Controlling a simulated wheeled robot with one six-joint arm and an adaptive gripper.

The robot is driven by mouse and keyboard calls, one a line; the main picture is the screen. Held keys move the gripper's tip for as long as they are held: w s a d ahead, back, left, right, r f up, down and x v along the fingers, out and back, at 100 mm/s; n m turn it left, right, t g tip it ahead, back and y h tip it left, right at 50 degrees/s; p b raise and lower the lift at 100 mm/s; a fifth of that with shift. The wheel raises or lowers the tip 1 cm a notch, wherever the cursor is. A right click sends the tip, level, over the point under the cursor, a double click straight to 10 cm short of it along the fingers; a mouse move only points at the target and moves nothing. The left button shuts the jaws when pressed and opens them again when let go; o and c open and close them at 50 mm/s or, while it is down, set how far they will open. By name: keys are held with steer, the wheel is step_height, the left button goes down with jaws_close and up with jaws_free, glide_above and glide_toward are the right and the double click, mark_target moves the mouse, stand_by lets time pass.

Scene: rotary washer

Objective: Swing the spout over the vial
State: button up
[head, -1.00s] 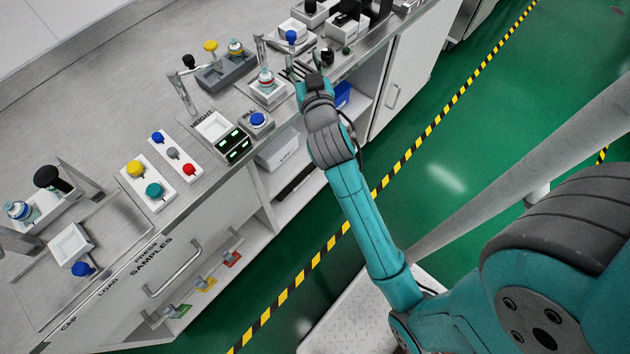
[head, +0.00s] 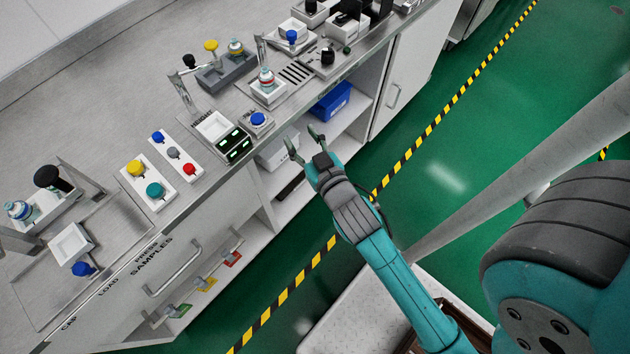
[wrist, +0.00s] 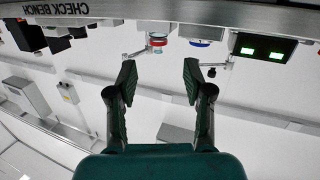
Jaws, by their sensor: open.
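A vial (head: 266,77) with a red band stands in a white square holder on the bench. It also shows in the wrist view (wrist: 157,41). A thin metal upright tube (head: 260,50), which looks like the spout, stands just behind it; I cannot tell exactly where its tip points. In the wrist view a thin metal arm (wrist: 136,55) shows to the left of the vial. My gripper (head: 303,138) is open and empty, in front of the bench edge and apart from both. In the wrist view its fingers (wrist: 159,80) stand wide with nothing between them.
A scale with a green display (head: 233,145) and a blue button (head: 257,119) sit near the bench edge. A metal stand with a black knob (head: 188,62) is left of the vial. A blue bin (head: 331,102) sits on the shelf below. The floor aisle is clear.

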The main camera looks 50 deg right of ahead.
steer(key=s+a+f+n+y, duration=0.1)
steer(key=s+a+f+y, duration=0.1)
steer(key=s+a, duration=0.4)
steer(key=shift+s+f+n+y, duration=0.3)
steer(key=shift+s+f, duration=0.3)
steer(key=shift+s, duration=0.95)
steer(key=shift+c, duration=0.2)
